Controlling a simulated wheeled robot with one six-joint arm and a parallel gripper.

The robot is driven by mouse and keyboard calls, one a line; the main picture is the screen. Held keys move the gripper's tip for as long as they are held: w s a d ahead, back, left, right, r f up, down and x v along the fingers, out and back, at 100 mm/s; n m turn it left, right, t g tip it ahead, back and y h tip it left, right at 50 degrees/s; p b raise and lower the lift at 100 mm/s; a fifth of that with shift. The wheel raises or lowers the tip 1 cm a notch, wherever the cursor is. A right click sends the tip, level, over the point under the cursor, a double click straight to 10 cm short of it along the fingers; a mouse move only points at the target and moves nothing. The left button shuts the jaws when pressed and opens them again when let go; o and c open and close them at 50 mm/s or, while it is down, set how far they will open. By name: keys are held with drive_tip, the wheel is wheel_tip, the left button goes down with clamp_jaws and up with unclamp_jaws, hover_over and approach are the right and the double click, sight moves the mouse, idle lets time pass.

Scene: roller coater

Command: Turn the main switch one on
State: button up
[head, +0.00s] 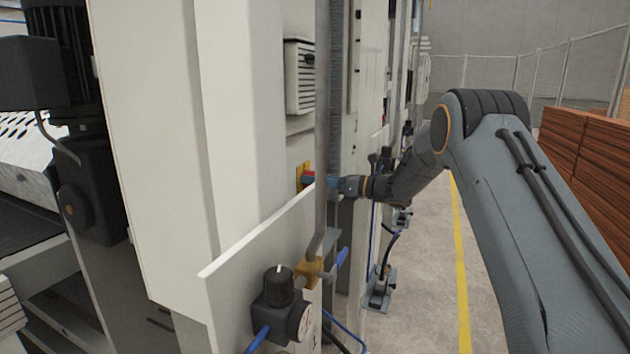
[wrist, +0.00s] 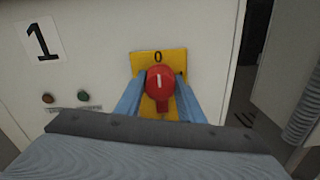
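The main switch one is a red rotary knob (wrist: 160,82) on a yellow plate (wrist: 144,60) marked "0" at its top. The white line on the knob stands upright, toward the 0. In the head view the yellow plate (head: 300,172) is seen edge-on at the side of the pale cabinet. My gripper (wrist: 160,82) has its two blue fingers on either side of the knob, left and right. They look open, with a narrow gap to the knob; contact is hard to judge. In the head view my gripper (head: 310,178) is at the plate, partly behind a vertical pipe.
A "1" label (wrist: 42,39) and green and red buttons (wrist: 64,98) are left of the switch. In the head view, a vertical pipe (head: 322,120) and a pale panel (head: 262,245) with a black regulator (head: 278,290) stand close by. Free floor (head: 425,270) lies to the right.

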drive_tip(key=shift+b, duration=0.4)
drive_tip(key=m+b, duration=0.3)
drive_tip(key=shift+f, duration=0.15)
drive_tip(key=m+b, duration=0.4)
drive_tip(key=m, duration=0.1)
drive_tip(key=shift+m, duration=0.3)
drive_tip(key=m+b, duration=0.1)
drive_tip(key=m, duration=0.3)
drive_tip(key=shift+b, duration=0.35)
drive_tip(key=m, duration=0.5)
drive_tip(key=shift+m, duration=0.3)
drive_tip(key=o, duration=1)
drive_tip(key=shift+o, duration=0.2)
